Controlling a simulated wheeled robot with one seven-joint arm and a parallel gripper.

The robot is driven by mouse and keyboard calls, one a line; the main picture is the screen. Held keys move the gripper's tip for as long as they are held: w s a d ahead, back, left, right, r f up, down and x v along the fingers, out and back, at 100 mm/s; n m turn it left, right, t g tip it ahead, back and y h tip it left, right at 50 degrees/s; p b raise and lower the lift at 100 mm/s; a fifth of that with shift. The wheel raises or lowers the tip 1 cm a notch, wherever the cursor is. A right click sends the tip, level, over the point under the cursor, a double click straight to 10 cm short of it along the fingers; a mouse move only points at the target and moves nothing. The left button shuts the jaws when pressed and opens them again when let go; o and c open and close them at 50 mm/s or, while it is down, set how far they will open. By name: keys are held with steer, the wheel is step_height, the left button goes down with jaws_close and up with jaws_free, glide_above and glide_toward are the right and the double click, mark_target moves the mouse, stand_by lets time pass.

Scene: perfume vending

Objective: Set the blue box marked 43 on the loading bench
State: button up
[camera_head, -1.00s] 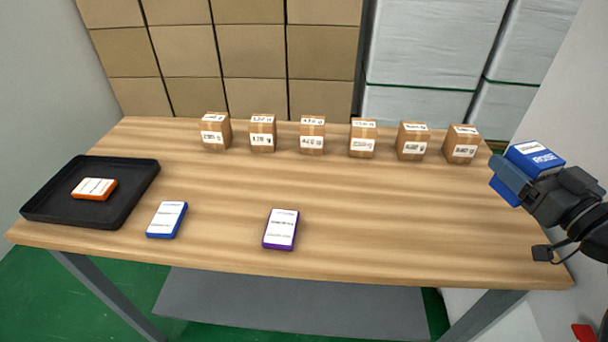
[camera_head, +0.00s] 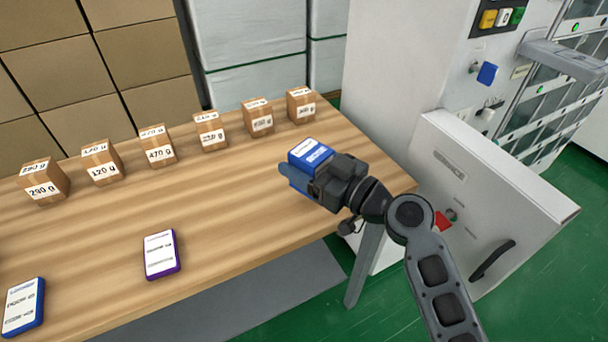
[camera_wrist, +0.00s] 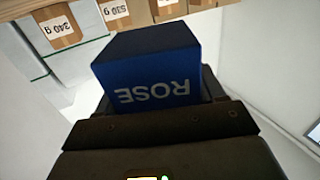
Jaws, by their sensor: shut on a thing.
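My gripper (camera_head: 318,182) is shut on a blue box (camera_head: 305,152) with a white label on top, above the right end of the wooden bench (camera_head: 225,215). In the wrist view the held blue box (camera_wrist: 150,75) shows the word ROSE upside down on its face; I cannot read a 43 on it. Another blue box (camera_head: 24,305) with a white label lies flat on the bench at the lower left. I cannot tell whether the held box touches the bench.
Several brown weight-marked cartons (camera_head: 160,146) stand along the back of the bench. A purple box (camera_head: 161,254) lies near its front edge. A white cabinet (camera_head: 490,185) and a machine with buttons (camera_head: 497,18) stand at the right. Green floor (camera_head: 545,250) shows there.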

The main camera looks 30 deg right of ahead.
steer(key=shift+a+f, duration=0.15)
steer(key=shift+f, duration=1.95)
steer(key=shift+f+b, duration=0.2)
steer(key=shift+b, duration=0.25)
steer(key=o, duration=1.1)
steer(key=shift+r, duration=0.2)
steer(key=shift+s+f, duration=0.1)
steer(key=shift+s, duration=0.25)
steer(key=b+v, duration=0.2)
steer(key=v, duration=0.9)
steer(key=shift+s+d, duration=0.2)
